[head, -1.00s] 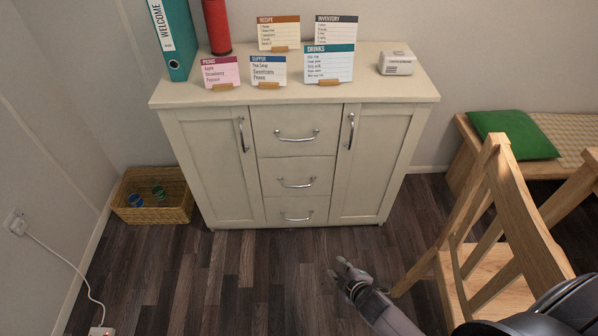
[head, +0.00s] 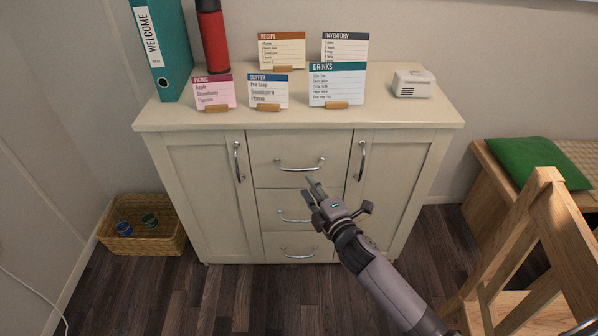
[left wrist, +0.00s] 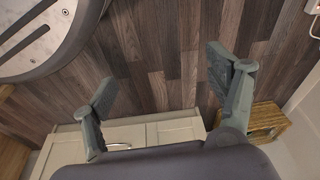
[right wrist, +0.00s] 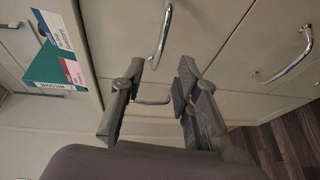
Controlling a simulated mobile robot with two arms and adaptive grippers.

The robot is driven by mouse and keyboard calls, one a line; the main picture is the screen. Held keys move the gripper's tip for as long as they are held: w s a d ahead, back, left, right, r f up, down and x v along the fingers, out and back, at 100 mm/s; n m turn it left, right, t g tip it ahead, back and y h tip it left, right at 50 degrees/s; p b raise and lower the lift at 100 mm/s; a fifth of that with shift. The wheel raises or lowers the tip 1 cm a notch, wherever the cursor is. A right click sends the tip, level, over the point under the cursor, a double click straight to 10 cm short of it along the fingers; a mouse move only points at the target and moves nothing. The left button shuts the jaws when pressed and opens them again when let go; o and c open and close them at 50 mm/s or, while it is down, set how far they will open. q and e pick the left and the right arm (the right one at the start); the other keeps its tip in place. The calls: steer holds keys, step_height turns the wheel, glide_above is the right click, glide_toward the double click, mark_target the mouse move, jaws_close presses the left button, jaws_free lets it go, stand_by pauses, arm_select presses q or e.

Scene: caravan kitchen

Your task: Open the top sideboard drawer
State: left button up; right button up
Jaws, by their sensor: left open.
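The top sideboard drawer (head: 290,148) is shut flush in the cream sideboard (head: 190,195). Its curved metal handle (head: 300,168) shows clearly in the head view. My right gripper (head: 312,184) appears just below the handle's right part, in front of the drawers, and does not hold it. In the right wrist view its fingers (right wrist: 158,85) are apart and empty, with a drawer handle (right wrist: 162,35) beyond the tips. My left gripper (left wrist: 160,90) is open and empty in the left wrist view, over the floor; it is outside the head view.
Cards, a teal binder (head: 163,50), a red flask (head: 213,40) and a small white box (head: 413,84) stand on the sideboard. A wicker basket (head: 140,240) sits at left. A wooden chair (head: 545,240) and a bench with a green cushion (head: 535,165) stand at right.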

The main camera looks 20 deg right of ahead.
mark_target(299, 171)
arm_select(q)
steer(key=shift+w+r+b, duration=0.2)
steer(key=shift+w+r, duration=0.05)
steer(key=shift+r, duration=0.55)
steer(key=shift+w+r+b, duration=0.2)
steer(key=shift+r+b, duration=0.05)
steer(key=shift+r, duration=0.6)
steer(key=shift+w+r+b, duration=0.2)
steer(key=shift+w+r, duration=0.05)
steer(key=shift+r, duration=0.55)
arm_select(e)
steer(key=shift+w+a+f, duration=0.15)
steer(key=shift+w, duration=1.3)
steer(key=shift+w+a+f, duration=0.2)
steer(key=shift+w, duration=1.25)
steer(key=shift+w+a+f, duration=0.15)
steer(key=shift+w, duration=1.3)
arm_select(q)
steer(key=shift+d, duration=0.1)
arm_select(e)
steer(key=shift+c, duration=0.5)
jaws_close()
